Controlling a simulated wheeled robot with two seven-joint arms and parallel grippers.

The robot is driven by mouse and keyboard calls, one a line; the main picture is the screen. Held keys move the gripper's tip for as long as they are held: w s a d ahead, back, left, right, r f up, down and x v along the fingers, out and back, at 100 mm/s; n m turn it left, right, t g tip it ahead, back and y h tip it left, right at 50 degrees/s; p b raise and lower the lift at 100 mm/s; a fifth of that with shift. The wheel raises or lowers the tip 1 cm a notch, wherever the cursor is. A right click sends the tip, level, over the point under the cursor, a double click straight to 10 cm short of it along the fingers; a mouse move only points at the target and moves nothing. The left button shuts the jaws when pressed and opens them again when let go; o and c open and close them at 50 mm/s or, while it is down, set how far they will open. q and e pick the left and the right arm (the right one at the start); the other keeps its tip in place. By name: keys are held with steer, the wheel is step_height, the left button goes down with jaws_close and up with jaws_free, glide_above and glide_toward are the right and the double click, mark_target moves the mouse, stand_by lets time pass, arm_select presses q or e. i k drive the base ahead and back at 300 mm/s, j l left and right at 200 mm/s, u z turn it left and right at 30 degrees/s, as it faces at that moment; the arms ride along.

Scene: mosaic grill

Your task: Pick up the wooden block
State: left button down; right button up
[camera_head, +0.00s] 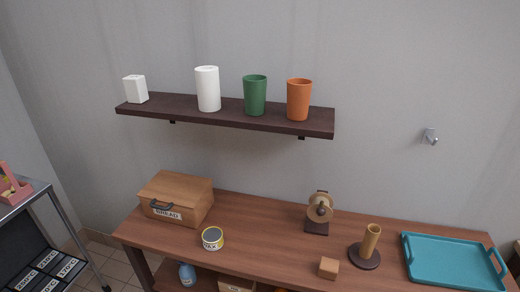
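The wooden block (328,268) is a small light-brown cube. It sits on the brown wooden table (265,237) near its front edge, right of the middle of the picture. It stands apart from the things around it. Neither of my grippers shows in the head view.
A dark round stand with an upright wooden cylinder (369,245) is right of the block. Behind is a dark-based device with a round disc (319,210). A teal tray (420,281) lies far right. A tin (212,239) and bread box (177,198) stand left. A shelf (230,119) hangs above.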

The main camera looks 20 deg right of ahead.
mark_target(329, 268)
steer(key=z, duration=0.35)
steer(key=l+z, duration=0.15)
steer(key=z, duration=0.6)
